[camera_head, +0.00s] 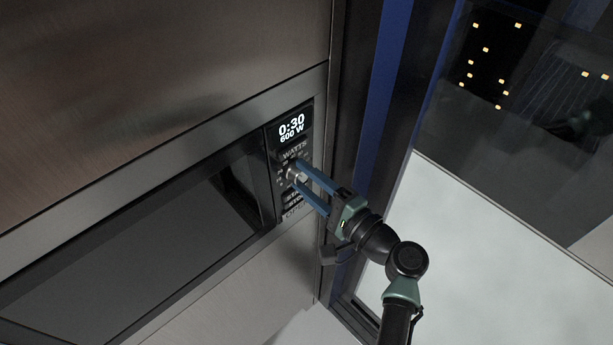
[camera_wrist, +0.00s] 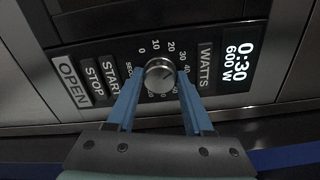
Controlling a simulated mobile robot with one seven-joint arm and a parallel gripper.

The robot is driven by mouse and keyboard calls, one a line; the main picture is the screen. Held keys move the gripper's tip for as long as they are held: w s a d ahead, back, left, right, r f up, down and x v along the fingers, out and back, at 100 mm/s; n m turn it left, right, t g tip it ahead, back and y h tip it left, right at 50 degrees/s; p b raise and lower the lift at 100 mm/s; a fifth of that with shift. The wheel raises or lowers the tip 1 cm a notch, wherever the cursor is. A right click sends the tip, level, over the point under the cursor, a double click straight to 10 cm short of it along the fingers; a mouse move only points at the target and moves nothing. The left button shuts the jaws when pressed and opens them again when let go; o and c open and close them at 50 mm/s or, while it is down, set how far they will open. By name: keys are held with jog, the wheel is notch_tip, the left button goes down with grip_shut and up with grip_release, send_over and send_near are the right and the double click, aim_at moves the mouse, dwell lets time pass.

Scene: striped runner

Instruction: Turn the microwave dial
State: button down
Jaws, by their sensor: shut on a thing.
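The microwave (camera_head: 150,255) is built into a cabinet, with a dark glass door at the left. Its control panel shows "0:30" and "600 W" on a lit display (camera_wrist: 238,55). The round silver dial (camera_wrist: 159,75) sits on the panel, ringed by numbers; in the head view the dial (camera_head: 293,175) is partly covered by my fingers. My gripper (camera_wrist: 158,88) has its two blue fingers on either side of the dial, shut on it. In the head view my gripper (camera_head: 297,178) reaches the panel from the lower right.
START (camera_wrist: 111,79), STOP and OPEN (camera_wrist: 73,82) buttons lie beside the dial, with a WATTS label (camera_wrist: 206,66) on the other side. A dark and blue frame (camera_head: 385,90) and a window (camera_head: 470,255) stand close at the right of the microwave.

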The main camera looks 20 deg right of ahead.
dwell(0.4)
jog(key=shift+c, duration=1.4)
grip_release()
jog(key=b+v, duration=0.3)
jog(key=v, duration=1)
jog(key=shift+s, duration=0.1)
